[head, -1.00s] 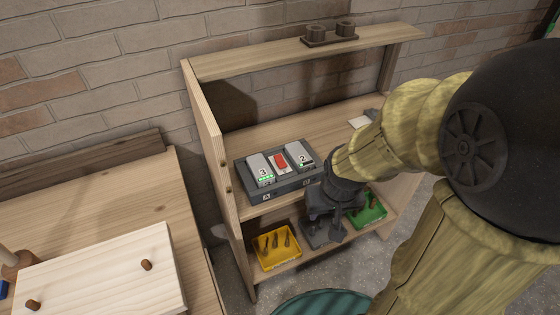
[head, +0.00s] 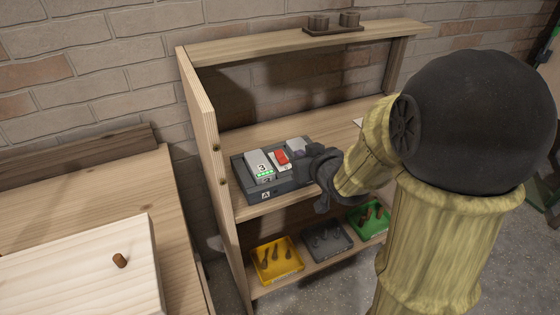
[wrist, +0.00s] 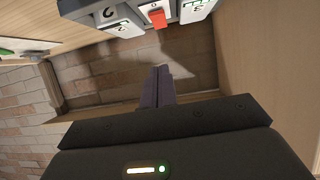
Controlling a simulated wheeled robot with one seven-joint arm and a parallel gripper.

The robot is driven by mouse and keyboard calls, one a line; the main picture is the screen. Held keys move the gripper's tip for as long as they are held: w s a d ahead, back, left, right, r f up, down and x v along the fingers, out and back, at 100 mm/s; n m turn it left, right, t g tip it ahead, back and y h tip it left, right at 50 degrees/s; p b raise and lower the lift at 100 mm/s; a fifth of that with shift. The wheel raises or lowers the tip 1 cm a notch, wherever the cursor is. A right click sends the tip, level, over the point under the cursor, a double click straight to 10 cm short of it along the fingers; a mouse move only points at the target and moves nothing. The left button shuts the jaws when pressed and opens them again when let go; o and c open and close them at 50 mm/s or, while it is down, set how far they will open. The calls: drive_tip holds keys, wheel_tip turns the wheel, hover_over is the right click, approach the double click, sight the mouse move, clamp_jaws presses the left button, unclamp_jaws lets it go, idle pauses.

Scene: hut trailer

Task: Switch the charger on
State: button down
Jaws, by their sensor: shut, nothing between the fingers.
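The charger (head: 262,196) is a dark grey box on the middle shelf of the wooden rack. A grey battery marked 3 (head: 258,164) with lit green lights stands in its left part. A second battery (head: 297,145) is partly hidden behind my gripper. Between them a red switch (head: 281,157) sits on a white plate; it also shows in the wrist view (wrist: 157,19), standing out from its plate. My gripper (wrist: 161,72) is shut and empty, its fingertips apart from the switch in the wrist view. In the head view the gripper is at the charger's right front, fingertips unclear.
Yellow (head: 277,262), grey (head: 327,239) and green (head: 369,218) bins stand on the lower shelf. The rack's side panel (head: 206,150) rises left of the charger. A holder with two dark cylinders (head: 333,24) sits on the top shelf. A wooden table (head: 95,205) is at left.

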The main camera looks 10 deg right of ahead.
drive_tip(key=shift+w+a+r+t+y, duration=0.1)
drive_tip(key=shift+w+a+t+y, duration=0.2)
drive_tip(key=shift+a+y, duration=0.15)
hover_over(280, 159)
drive_tip(key=s, duration=0.2)
drive_tip(key=f, duration=0.3)
drive_tip(key=shift+w+d+f, duration=0.15)
drive_tip(key=shift+d+f, duration=0.15)
drive_tip(key=f, duration=0.1)
drive_tip(key=w+f, duration=0.1)
drive_tip(key=f, duration=0.1)
drive_tip(key=shift+w+a, duration=0.25)
drive_tip(key=shift+w+f, duration=0.2)
drive_tip(key=shift+f, duration=0.15)
